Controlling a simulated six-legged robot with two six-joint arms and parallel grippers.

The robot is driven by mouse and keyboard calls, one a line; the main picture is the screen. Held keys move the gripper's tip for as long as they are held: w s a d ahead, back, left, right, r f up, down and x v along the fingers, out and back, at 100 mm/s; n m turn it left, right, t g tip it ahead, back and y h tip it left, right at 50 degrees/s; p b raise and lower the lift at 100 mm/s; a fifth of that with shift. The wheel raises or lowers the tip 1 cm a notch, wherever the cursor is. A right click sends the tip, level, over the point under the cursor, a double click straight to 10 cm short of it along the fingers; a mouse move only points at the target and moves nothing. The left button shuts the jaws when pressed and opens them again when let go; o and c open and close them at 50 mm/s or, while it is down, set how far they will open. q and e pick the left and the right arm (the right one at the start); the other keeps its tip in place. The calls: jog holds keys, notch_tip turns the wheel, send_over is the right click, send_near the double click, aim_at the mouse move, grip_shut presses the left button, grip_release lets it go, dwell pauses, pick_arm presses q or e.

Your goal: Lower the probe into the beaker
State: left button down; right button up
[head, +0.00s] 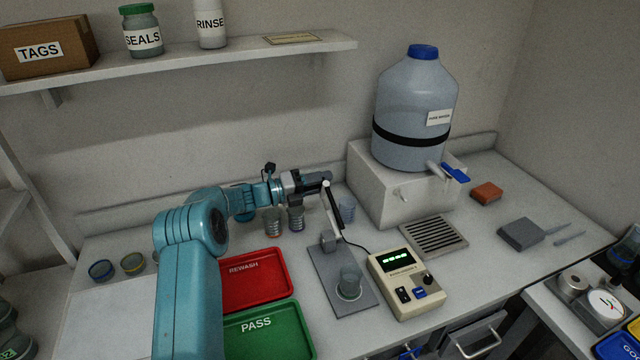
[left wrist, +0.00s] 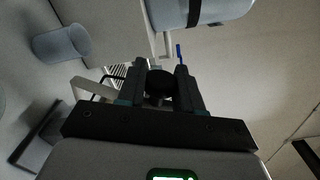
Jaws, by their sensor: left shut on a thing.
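A clear beaker (head: 349,283) stands upright on the grey plate of a probe stand (head: 335,262). A thin pale probe arm (head: 332,208) rises from the stand's post, tilted up, well above the beaker. My left gripper (head: 324,180) is shut at the arm's upper end. In the left wrist view, the fingers of my left gripper (left wrist: 161,88) close around a dark round piece (left wrist: 160,84). The probe tip is not clear in either view; the gripper hides part of that end. My right gripper is not in view.
A meter with a lit green display (head: 403,283) stands right of the stand, a cable running toward the stand. Red (head: 253,308) and green (head: 240,338) trays lie left. Several cups (head: 347,210) stand behind; a water carboy (head: 414,105) sits on a block at back right.

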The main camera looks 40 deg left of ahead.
aim_at(333, 201)
pick_arm(q)
jog(key=s+d+m+b, duration=0.1)
jog(key=d+m+b, duration=0.1)
jog(key=b, duration=0.4)
jog(key=s+d+m+b, duration=0.2)
jog(key=d+b, duration=0.1)
jog(key=b, duration=0.4)
jog(key=s+d+m+b, duration=0.1)
jog(key=d+m+b, duration=0.2)
jog(key=b, duration=0.4)
jog(key=shift+s+r, duration=0.15)
jog(key=shift+r, duration=0.1)
jog(key=s+d+f+m+b, duration=0.2)
jog(key=s+d+m+b, duration=0.2)
jog(key=b, duration=1.1)
jog(key=shift+d+m+b, duration=0.3)
jog(key=shift+d+m, duration=1.2)
jog(key=shift+d, duration=0.45)
jog(key=shift+f, duration=0.15)
jog(key=c, duration=0.8)
grip_release()
jog(key=v, duration=1.6)
jog(key=shift+s+a, duration=0.1)
jog(key=shift+s, duration=0.1)
